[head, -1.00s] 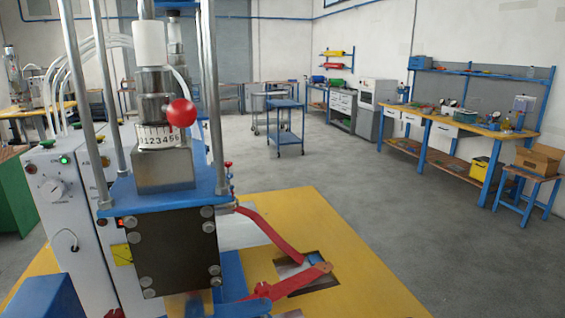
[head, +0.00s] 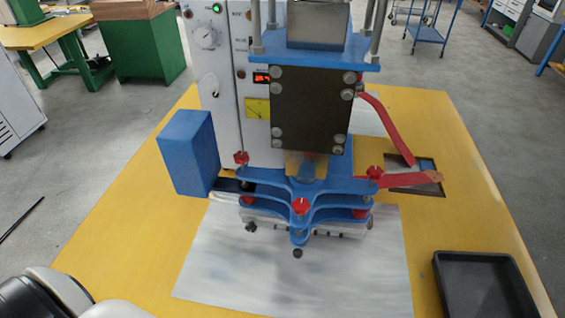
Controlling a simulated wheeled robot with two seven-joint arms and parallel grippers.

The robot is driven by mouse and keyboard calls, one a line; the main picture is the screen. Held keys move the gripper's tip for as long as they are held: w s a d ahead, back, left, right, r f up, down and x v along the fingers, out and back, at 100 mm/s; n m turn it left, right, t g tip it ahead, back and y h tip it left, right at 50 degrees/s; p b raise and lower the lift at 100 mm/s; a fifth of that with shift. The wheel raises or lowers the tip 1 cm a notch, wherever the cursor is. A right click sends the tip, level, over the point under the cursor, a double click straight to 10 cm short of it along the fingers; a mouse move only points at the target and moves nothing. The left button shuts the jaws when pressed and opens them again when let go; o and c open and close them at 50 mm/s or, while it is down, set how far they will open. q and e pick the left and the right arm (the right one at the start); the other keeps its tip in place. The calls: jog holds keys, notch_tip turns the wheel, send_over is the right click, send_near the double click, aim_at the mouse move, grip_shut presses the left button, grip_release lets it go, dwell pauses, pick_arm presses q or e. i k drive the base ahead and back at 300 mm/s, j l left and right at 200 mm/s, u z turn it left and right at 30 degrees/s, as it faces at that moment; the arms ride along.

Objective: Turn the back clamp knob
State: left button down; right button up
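A blue clamp fixture (head: 318,190) stands on a pale metal sheet under the dark block of the welding machine, in the head view. It carries several red knobs: one at its left rear (head: 241,157), one at its right rear (head: 375,172), one at its front middle (head: 300,206), and lower ones at left (head: 249,200) and right (head: 360,214). I cannot tell for sure which is the back clamp knob. Part of my arm shows at the lower left, away from the fixture. Neither of my grippers shows.
The yellow table (head: 120,225) has free room left of the sheet (head: 290,275). A blue box-shaped part (head: 188,153) stands left of the fixture. Red lever arms (head: 388,128) stick out at right, by a table cut-out. A black tray (head: 480,285) lies at front right.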

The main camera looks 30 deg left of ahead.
aim_at(251, 227)
jog(key=j+u, duration=0.1)
jog(key=u, duration=0.95)
jog(key=i+l, duration=0.05)
